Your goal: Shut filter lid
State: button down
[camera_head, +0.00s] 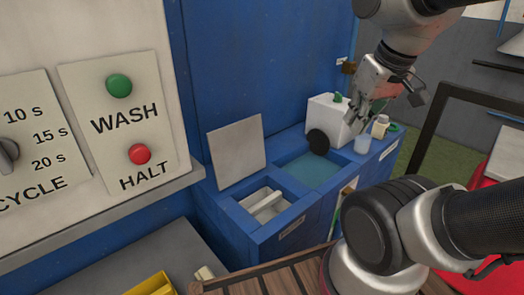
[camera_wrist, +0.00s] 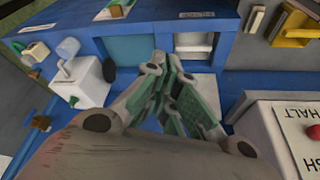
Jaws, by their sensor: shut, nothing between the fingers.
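The filter lid (camera_head: 237,151) is a flat pale grey panel. It stands open, nearly upright, at the back edge of the left compartment in the blue counter. Below it, the open filter compartment (camera_head: 285,204) holds pale white bars. In the wrist view the compartment (camera_wrist: 194,40) is at the top centre and the lid (camera_wrist: 206,88) is partly hidden behind my fingers. My gripper (camera_head: 360,102) is in the upper right of the head view, over the white box and right of the lid. Its fingers (camera_wrist: 168,62) are closed together and empty, apart from the lid.
A water-filled basin (camera_head: 315,170) lies right of the filter compartment. A white box (camera_head: 325,115) with a black disc and small containers (camera_head: 362,144) stand beyond it. A control panel (camera_head: 115,125) is at left. A yellow tray (camera_head: 152,285) is at the bottom.

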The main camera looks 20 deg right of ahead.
jog(key=w+a+f+n+g, duration=0.1)
jog(key=w+a+f+g, duration=0.1)
jog(key=w+a+f, duration=0.15)
jog(key=n+y, duration=0.1)
jog(key=n, duration=0.2)
send_over(239, 124)
jog(key=s, duration=0.1)
jog(key=f, duration=0.3)
jog(key=shift+s+d, duration=0.1)
jog(key=shift+d, duration=0.15)
jog(key=w+a+r+t, duration=0.1)
jog(key=w+r+t, duration=0.1)
jog(key=w+r, duration=0.15)
jog(key=a+x, duration=0.1)
jog(key=x, duration=1)
jog(key=shift+w+r+y, duration=0.15)
jog(key=shift+w+y, duration=0.05)
jog(key=shift+y, duration=0.1)
